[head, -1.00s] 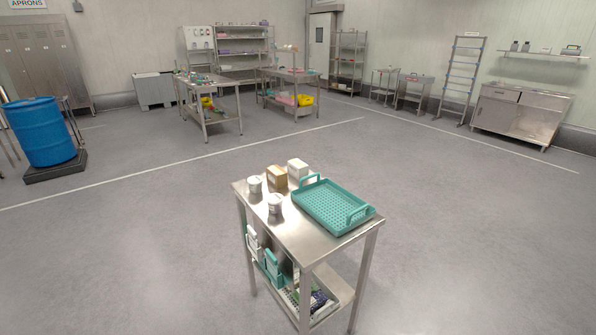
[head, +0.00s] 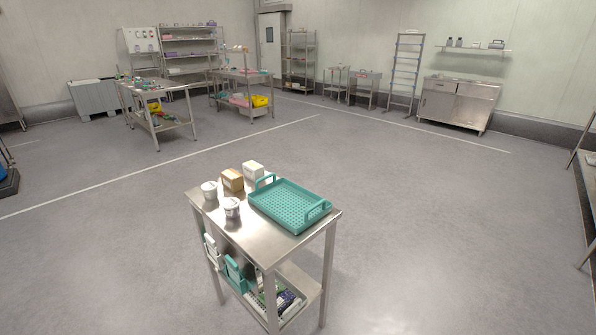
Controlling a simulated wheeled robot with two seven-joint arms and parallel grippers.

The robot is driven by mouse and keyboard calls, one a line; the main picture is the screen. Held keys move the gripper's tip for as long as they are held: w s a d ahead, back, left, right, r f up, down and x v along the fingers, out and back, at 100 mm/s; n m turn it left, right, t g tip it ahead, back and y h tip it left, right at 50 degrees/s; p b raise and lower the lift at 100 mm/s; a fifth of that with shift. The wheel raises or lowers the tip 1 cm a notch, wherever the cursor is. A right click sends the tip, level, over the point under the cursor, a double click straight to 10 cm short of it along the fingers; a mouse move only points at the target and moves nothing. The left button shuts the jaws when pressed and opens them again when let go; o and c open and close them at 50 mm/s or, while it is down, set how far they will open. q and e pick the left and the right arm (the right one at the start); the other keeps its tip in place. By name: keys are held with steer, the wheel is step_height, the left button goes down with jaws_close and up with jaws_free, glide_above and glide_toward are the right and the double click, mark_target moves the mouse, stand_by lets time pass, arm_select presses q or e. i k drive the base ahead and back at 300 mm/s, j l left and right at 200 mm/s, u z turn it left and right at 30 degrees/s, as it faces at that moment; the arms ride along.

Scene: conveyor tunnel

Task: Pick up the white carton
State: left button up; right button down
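The white carton (head: 253,171) stands upright at the back of a small steel table (head: 262,243), in the head view. It is beside a tan carton (head: 232,180) on its left and close to the teal tray (head: 290,205) on its right. The front handle side of the tray does not cover it, but the tray's rear handle stands just in front of its lower right. Neither of my grippers is in view.
Two white tubs (head: 209,190) stand at the table's left side. The lower shelf holds teal and white items and a tray of packs (head: 278,300). Steel worktables (head: 157,88) and a cabinet (head: 458,103) stand farther back. The floor around the small table is clear.

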mark_target(252, 170)
steer(key=i+j+z, duration=0.15)
steer(key=j+z, duration=0.3)
steer(key=i+j+z, duration=0.15)
steer(key=j+z, duration=0.15)
steer(key=z, duration=0.15)
steer(key=j+z, duration=0.45)
steer(key=i+l, duration=0.05)
